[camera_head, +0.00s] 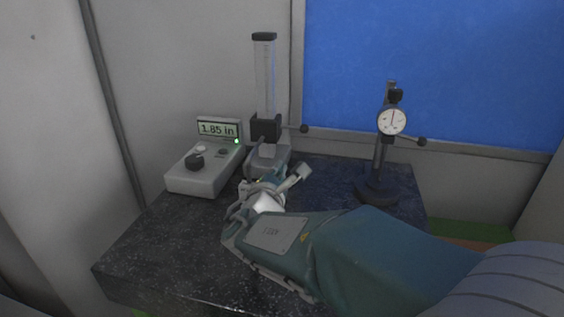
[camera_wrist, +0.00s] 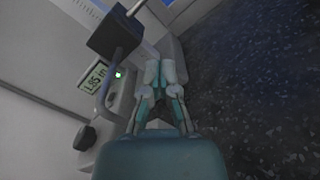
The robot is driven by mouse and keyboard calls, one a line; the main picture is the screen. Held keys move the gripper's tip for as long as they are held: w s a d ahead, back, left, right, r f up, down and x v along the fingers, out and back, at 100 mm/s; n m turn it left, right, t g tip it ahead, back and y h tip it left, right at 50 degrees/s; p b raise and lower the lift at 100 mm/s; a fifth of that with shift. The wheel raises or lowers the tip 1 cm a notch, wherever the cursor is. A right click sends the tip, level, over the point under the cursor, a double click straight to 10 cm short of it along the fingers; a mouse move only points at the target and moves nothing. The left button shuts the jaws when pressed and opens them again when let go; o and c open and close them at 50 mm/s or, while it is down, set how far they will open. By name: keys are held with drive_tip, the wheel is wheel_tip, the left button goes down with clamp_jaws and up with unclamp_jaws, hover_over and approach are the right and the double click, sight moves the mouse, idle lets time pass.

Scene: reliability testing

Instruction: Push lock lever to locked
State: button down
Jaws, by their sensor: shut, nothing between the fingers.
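A height gauge stands at the back of the dark table, with a clear upright column (camera_head: 264,85) and a black slider block (camera_head: 265,127). A thin lever with a dark knob (camera_head: 304,129) sticks out to the right of the block; I cannot tell for sure that this is the lock lever. The block also shows at the upper left of the wrist view (camera_wrist: 114,35), with the rod (camera_wrist: 134,9) at its corner. My gripper (camera_wrist: 160,72) is shut and empty, low in front of the gauge's base, below and apart from the block. In the head view my wrist partly hides the fingers.
A grey readout box (camera_head: 203,170) showing 1.85 in, with a black knob and a green light, stands left of the gauge. A dial indicator stand (camera_head: 378,190) with its own side knob stands at the right. The dark speckled table (camera_head: 160,245) is clear at front left.

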sight(294, 128)
drive_tip(key=x, duration=0.8)
drive_tip(key=shift+w+a+f, duration=0.1)
drive_tip(key=shift+w+a, duration=0.05)
drive_tip(key=w+d+r, duration=0.2)
drive_tip(key=shift+d+r, duration=0.15)
drive_tip(key=shift+d, duration=0.1)
drive_tip(key=shift+a, duration=0.15)
